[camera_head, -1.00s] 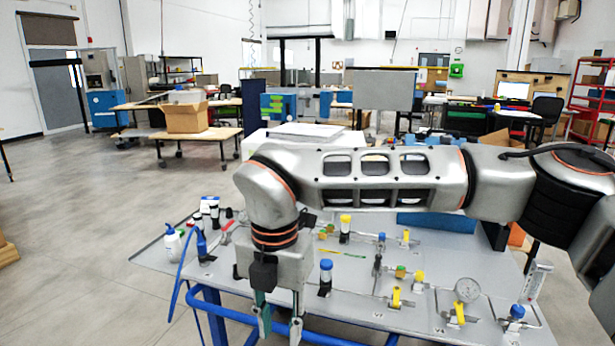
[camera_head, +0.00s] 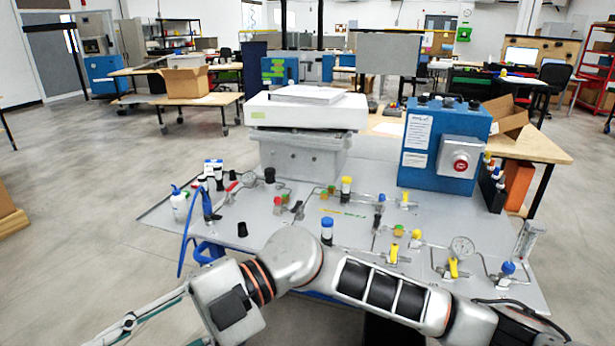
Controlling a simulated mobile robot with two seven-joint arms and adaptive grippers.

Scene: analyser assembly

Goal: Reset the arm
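My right arm comes in from the lower right and lies low across the front of the picture, before the grey panel table (camera_head: 300,222). Its gripper (camera_head: 150,334) is at the lower left, off the table's front left side, pointing left and down. Its fingers are apart with nothing seen between them; the lower finger is cut off by the picture edge. My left arm and gripper are not in view.
The table bears valves, a gauge (camera_head: 462,247), a white bottle (camera_head: 179,205), a blue-capped fitting (camera_head: 327,230), a grey analyser box (camera_head: 300,155) and a blue control box (camera_head: 447,145) with a red button. A blue hose (camera_head: 184,245) hangs at the left. Open floor lies left.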

